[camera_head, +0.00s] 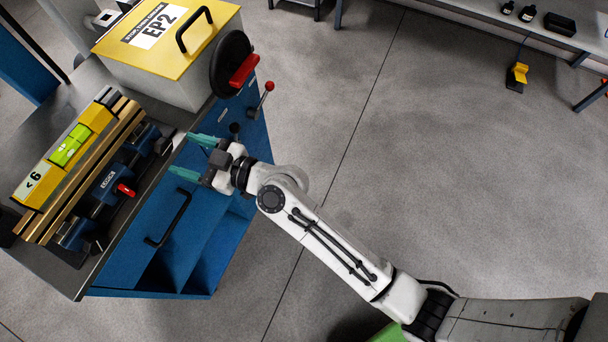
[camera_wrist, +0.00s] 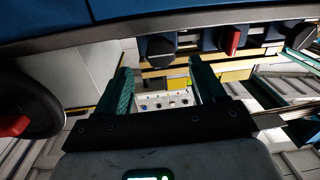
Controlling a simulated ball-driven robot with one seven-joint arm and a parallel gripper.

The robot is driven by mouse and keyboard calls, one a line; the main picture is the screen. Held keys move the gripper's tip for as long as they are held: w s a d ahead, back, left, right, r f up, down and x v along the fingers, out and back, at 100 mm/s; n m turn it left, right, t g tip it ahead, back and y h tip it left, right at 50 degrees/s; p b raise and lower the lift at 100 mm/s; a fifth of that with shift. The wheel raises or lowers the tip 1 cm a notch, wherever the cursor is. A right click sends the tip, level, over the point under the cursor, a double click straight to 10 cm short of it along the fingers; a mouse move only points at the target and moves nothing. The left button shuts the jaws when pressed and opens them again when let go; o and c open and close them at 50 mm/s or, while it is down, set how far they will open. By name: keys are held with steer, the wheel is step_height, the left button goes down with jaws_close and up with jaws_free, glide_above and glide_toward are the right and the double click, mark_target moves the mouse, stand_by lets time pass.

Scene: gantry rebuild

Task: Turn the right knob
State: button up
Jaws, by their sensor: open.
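A blue clamp unit (camera_head: 103,183) on the bench carries a row of knobs: a dark far knob (camera_head: 163,146), a red middle knob (camera_head: 125,190) and a dark near knob (camera_head: 94,244). In the wrist view the row shows at the top: a dark left knob (camera_wrist: 162,43), the red one (camera_wrist: 232,40) and a dark right one (camera_wrist: 300,38). Which is the task's right knob cannot be told for sure. My gripper (camera_head: 196,157) is open and empty, at the bench edge nearest the far knob. Its teal fingers also show in the wrist view (camera_wrist: 160,74), apart from the knobs.
A yellow-lidded box (camera_head: 165,45) stands on the bench's far end. A black handwheel with a red grip (camera_head: 232,65) and a red-tipped lever (camera_head: 264,98) are close beyond my gripper. A yellow level (camera_head: 65,155) lies behind the clamp unit.

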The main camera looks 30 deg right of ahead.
steer(key=s+d+f+m+g+h+b, duration=0.1)
steer(key=s+d+f+m+g+h, duration=0.1)
steer(key=s+d+f, duration=0.5)
steer(key=s+d+f+m+g+h+b, duration=0.2)
steer(key=s+d+f+g+h, duration=0.3)
steer(key=s+d, duration=0.7)
steer(key=shift+s+d+f+g+h, duration=0.25)
steer(key=shift+d+f+g, duration=0.3)
steer(key=shift+f+g, duration=0.3)
